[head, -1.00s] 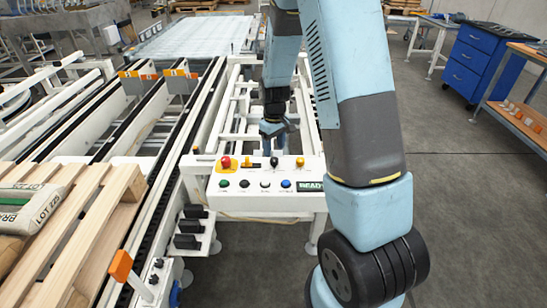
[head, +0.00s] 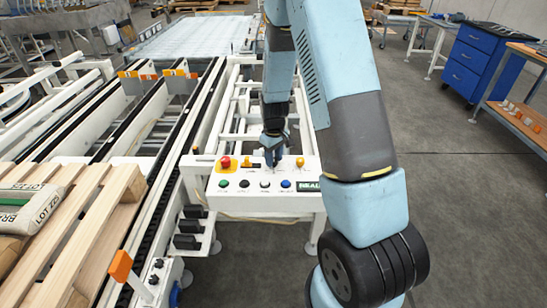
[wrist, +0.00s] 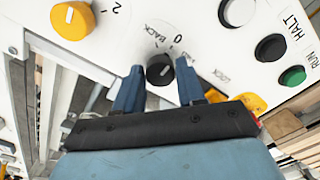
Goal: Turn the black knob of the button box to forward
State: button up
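The button box (head: 256,205) is a white panel at the end of the conveyor frame in the head view. The black knob (wrist: 159,70) shows in the wrist view between my fingertips, near the printed words BACK and 0; its exact pointer direction is hard to tell. My gripper (wrist: 160,68) is open, with one blue finger on each side of the knob and small gaps showing. In the head view my gripper (head: 272,156) points down at the panel's upper row and hides the knob.
A red button (head: 225,162) and a yellow knob (head: 300,162) flank my gripper on the panel. Below are green (head: 224,183), black (head: 244,183), white (head: 265,184) and blue (head: 285,183) buttons.

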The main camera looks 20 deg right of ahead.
jog(key=c, duration=0.6)
jog(key=shift+c, duration=0.2)
jog(key=m, duration=0.4)
jog(key=shift+m, duration=0.3)
jog(key=m, duration=0.4)
jog(key=shift+m, duration=0.3)
jog(key=o, duration=1)
jog(key=shift+o, duration=0.2)
jog(key=shift+r, duration=0.1)
